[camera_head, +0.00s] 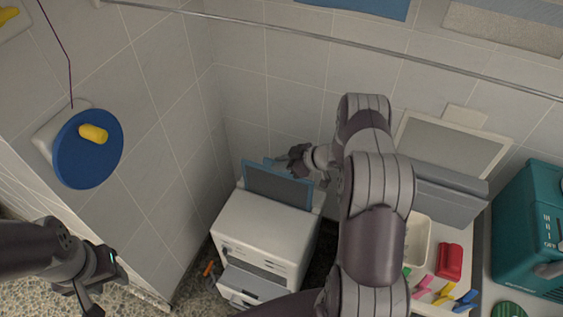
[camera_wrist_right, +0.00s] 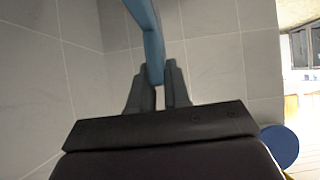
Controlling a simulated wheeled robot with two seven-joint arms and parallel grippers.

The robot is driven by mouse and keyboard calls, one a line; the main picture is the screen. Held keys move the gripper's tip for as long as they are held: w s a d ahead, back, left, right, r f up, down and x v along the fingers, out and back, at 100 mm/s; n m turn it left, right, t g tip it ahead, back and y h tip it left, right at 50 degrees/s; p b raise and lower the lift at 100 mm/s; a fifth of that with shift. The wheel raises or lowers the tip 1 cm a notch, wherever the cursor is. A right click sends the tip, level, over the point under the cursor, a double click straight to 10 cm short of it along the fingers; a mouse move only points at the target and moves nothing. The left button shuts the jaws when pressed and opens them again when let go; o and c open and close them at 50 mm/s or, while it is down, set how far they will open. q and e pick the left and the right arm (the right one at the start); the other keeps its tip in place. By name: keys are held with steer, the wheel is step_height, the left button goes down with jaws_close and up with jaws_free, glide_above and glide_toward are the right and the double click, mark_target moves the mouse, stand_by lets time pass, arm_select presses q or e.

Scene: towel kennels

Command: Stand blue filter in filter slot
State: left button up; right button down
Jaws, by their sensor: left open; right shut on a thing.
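The blue filter (camera_head: 278,186), a dark grey panel with a blue frame, shows upright and slightly tilted at the top back of a white machine (camera_head: 262,233) in the head view. My right gripper (camera_head: 290,161) is shut on its upper blue edge. In the right wrist view, the blue frame (camera_wrist_right: 152,45) runs up from between the two fingertips (camera_wrist_right: 161,82). The filter slot cannot be made out, and whether the filter's lower edge is inside it is hidden. My left gripper (camera_head: 104,282) is open and empty at the lower left, well away from the machine.
A blue disc with a yellow knob (camera_head: 88,150) juts from the left wall. Right of my right arm are a grey-lidded unit (camera_head: 447,190), a red item (camera_head: 450,262), several coloured clips and a teal machine (camera_head: 530,225). Tiled walls close off the corner behind the white machine.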

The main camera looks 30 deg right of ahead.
stand_by(0.3)
steer(key=b, duration=0.6)
glide_above(282, 193)
steer(key=shift+w+f, duration=0.15)
steer(key=shift+f, duration=1.9)
steer(key=shift+w+f, duration=0.15)
steer(key=shift+f, duration=1.9)
step_height(282, 193, down, 8)
steer(key=b, duration=0.6)
steer(key=shift+r, duration=0.1)
steer(key=c, duration=1)
jaws_free()
